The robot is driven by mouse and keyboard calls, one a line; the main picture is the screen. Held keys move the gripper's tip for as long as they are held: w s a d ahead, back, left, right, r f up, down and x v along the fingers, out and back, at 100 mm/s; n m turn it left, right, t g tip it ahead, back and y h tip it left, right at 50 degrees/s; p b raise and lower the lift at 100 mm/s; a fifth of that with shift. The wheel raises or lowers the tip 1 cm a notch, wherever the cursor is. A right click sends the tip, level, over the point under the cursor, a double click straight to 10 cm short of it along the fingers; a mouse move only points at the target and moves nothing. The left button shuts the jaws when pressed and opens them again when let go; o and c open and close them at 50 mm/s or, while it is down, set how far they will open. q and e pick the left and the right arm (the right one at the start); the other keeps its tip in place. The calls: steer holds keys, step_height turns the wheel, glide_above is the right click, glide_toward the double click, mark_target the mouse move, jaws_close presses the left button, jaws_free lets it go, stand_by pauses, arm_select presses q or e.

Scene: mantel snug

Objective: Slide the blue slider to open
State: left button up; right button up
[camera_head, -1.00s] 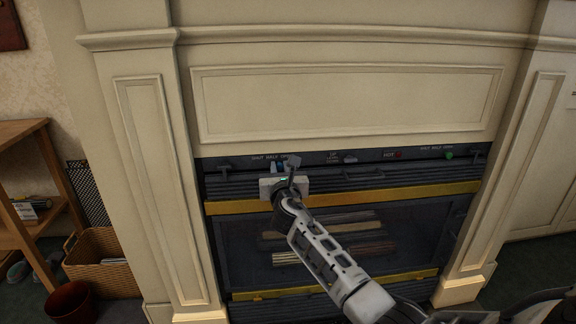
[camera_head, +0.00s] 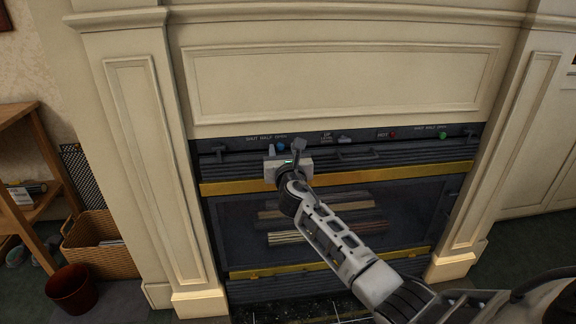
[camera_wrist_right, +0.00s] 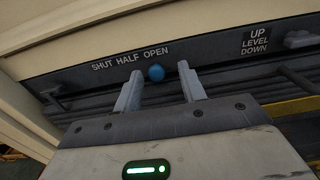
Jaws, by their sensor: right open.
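The blue slider (camera_head: 281,146) is a small round blue knob on the dark control strip at the top of the fireplace insert. In the right wrist view the blue slider (camera_wrist_right: 156,72) sits below the word OPEN in the printed row SHUT HALF OPEN. My right gripper (camera_head: 285,149) is at the knob, its fingers spread on either side of it. In the wrist view the knob shows in the gap between the fingertips (camera_wrist_right: 160,74), with space on both sides. My left gripper is not in view.
Right along the strip are a grey UP/LEVEL/DOWN control (camera_head: 344,139), a red HOT light (camera_head: 393,134) and a green knob (camera_head: 442,135). A yellow bar (camera_head: 420,172) runs below. A wicker basket (camera_head: 100,260), a red bin (camera_head: 72,290) and a wooden shelf (camera_head: 45,150) stand left.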

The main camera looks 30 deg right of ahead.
arm_select(q)
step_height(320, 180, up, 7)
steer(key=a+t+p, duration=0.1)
steer(key=p, duration=0.2)
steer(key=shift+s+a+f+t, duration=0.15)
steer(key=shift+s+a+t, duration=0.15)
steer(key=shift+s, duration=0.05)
arm_select(e)
steer(key=v, duration=1.5)
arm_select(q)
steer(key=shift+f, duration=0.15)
